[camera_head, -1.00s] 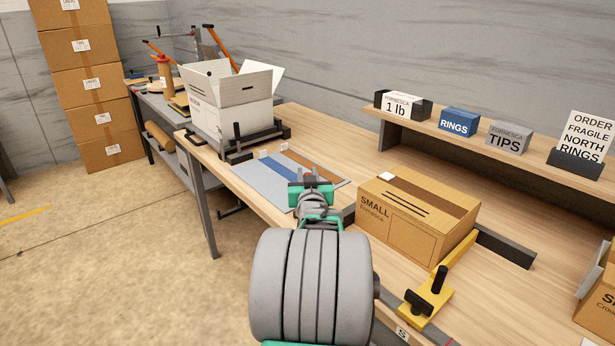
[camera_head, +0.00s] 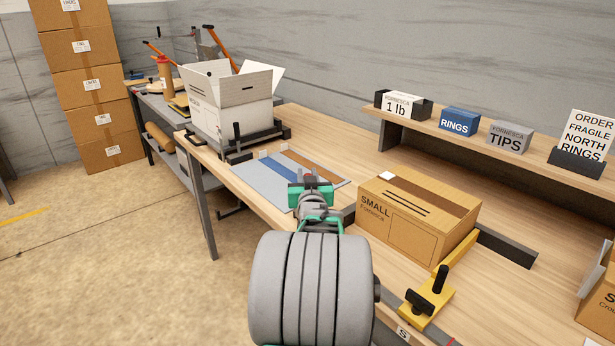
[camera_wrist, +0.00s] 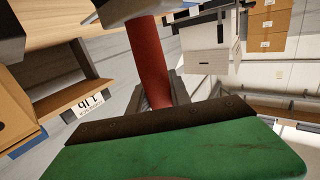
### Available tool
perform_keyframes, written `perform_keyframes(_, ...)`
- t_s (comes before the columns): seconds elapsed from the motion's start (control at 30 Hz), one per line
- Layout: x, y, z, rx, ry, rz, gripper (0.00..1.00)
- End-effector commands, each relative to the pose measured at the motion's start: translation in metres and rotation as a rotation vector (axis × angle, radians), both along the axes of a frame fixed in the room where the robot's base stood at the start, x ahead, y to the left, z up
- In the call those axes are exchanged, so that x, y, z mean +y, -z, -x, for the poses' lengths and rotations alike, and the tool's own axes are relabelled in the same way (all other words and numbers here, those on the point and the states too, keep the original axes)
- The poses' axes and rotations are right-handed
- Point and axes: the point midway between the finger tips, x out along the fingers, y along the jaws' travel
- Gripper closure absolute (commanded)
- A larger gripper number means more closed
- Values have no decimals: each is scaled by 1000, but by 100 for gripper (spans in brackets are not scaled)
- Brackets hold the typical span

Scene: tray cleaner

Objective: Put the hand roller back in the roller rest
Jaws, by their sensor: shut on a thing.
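My gripper (camera_head: 310,187) is over the near edge of the wooden bench, above a flat grey sheet with blue and brown strips (camera_head: 282,169). It is shut on a red cylindrical piece, which I take for the hand roller's handle (camera_wrist: 149,62). In the wrist view the red piece runs up and away from a green body with a dark riveted edge (camera_wrist: 185,145). I cannot pick out the roller rest for sure.
An open white carton (camera_head: 228,105) in a black frame stands behind the gripper. A closed small brown box (camera_head: 415,215) stands to its right, with a yellow fixture (camera_head: 428,298) in front. A raised shelf (camera_head: 470,133) holds labelled blocks. Floor is clear at left.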

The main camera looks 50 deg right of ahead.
Motion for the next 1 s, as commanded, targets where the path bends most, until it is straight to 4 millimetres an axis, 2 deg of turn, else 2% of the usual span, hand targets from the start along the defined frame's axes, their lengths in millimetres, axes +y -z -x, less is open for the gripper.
perform_keyframes(0.07, 0, -2, 0, -2, 0, 2, 100)
perform_keyframes(0.1, 0, -2, 0, -2, 0, 2, 73)
perform_keyframes(0.37, 0, -1, 0, -1, 0, 1, 52)
perform_keyframes(0.67, 2, 1, 2, 1, 0, -1, 51)
perform_keyframes(0.77, 11, 0, 10, 0, 0, 0, 51)
perform_keyframes(1.0, 47, -3, 42, -1, 1, 2, 51)
